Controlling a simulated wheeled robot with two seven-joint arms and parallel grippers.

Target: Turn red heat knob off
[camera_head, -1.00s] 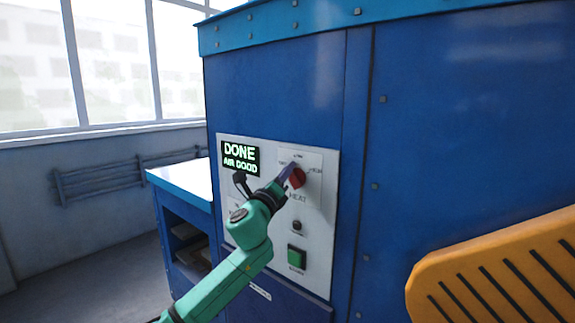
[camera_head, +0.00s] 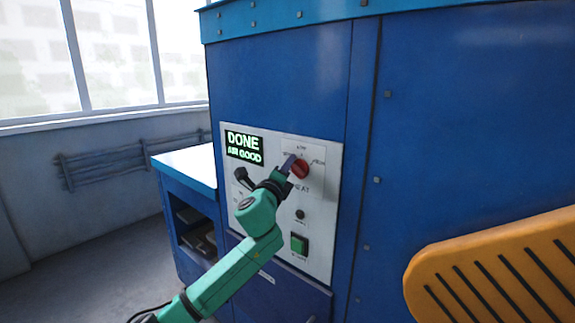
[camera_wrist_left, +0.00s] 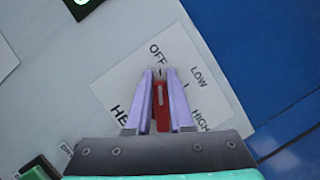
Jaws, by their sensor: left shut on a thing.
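The red heat knob (camera_head: 301,169) is on the white control panel (camera_head: 322,230) of the blue machine. My left gripper (camera_head: 290,166) reaches it from the lower left. In the left wrist view the purple fingers (camera_wrist_left: 160,76) lie along both sides of the red knob (camera_wrist_left: 160,118), shut on it. The knob's white line points up toward the OFF label (camera_wrist_left: 157,48). The LOW label (camera_wrist_left: 197,77) and HIGH label (camera_wrist_left: 201,120) are to the right. The knob's lower end is hidden behind the gripper body. My right gripper is not in view.
A lit display (camera_head: 244,146) reads "DONE AIR GOOD". A dark-handled lever (camera_head: 242,176) stands close to my left gripper. A small dark button (camera_head: 300,214) and a green button (camera_head: 299,243) are below the knob. An orange slotted piece (camera_head: 490,270) fills the lower right.

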